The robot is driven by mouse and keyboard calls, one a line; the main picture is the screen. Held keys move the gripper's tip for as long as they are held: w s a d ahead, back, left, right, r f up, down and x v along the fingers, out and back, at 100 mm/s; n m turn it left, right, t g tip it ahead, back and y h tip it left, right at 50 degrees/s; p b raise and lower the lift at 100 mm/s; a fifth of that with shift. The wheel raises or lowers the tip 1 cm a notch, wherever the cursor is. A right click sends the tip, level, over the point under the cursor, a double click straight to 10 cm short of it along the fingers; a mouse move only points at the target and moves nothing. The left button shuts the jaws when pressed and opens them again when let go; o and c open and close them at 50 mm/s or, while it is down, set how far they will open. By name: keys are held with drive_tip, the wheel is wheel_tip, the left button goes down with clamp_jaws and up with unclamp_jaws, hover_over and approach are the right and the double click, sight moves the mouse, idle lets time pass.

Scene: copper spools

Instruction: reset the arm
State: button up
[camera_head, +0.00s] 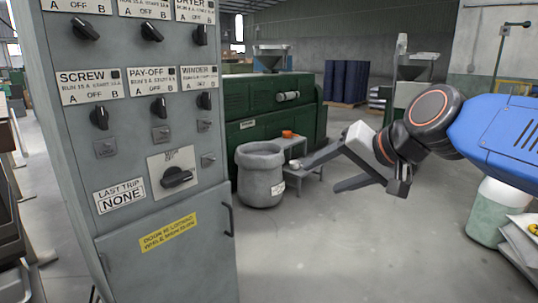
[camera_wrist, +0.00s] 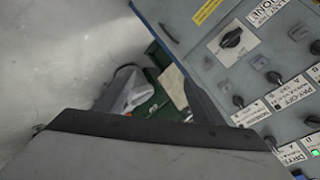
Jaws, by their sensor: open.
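My gripper (camera_head: 322,174) is in the right half of the head view, at the end of my blue arm. Its two grey fingers point left and are spread apart, with nothing between them. It is held in the air to the right of the grey control panel (camera_head: 150,215), clear of it. The wrist view looks past the gripper's dark body at the bottom and shows the panel (camera_wrist: 235,15) tilted, at the upper right.
The panel has several black knobs and labels and a door handle (camera_head: 229,219). Behind are a grey bin (camera_head: 261,180), a green machine (camera_head: 250,120) and blue drums (camera_head: 346,82). A pale green container (camera_head: 487,222) stands at right. The floor in front is bare.

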drive_tip(key=s+d+f+n+g+h, duration=0.1)
drive_tip(key=s+d+f+h, duration=0.2)
drive_tip(key=s+d+f, duration=0.5)
drive_tip(key=s+d+f+n+g+h, duration=0.1)
drive_tip(key=s+d+f, duration=0.6)
drive_tip(key=f, duration=0.8)
drive_tip(key=shift+s+d+n+g+h, duration=0.4)
drive_tip(key=shift+s+g+h, duration=0.4)
drive_tip(key=shift+s+h, duration=0.25)
drive_tip(key=shift+w, duration=0.1)
drive_tip(key=shift+c, duration=0.2)
